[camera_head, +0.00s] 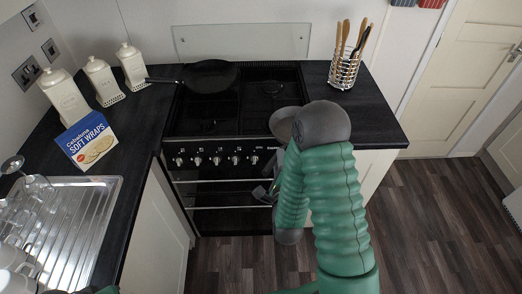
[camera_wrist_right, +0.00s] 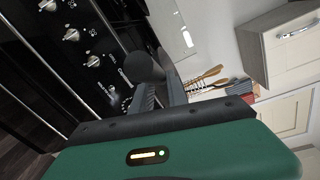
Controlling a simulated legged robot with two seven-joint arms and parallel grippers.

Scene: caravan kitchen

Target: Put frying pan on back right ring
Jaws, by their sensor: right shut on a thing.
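The black frying pan (camera_head: 210,76) sits flat over the back left of the hob, its handle pointing left toward the canisters. The back right ring (camera_head: 272,88) is bare. My left gripper is out of view.
The black cooker (camera_head: 220,150) has a front row of knobs and rails below. White canisters (camera_head: 103,80) and a soft wraps box (camera_head: 88,140) stand on the left counter. A utensil holder (camera_head: 344,72) stands on the right counter. A glass panel (camera_head: 240,40) is behind the hob.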

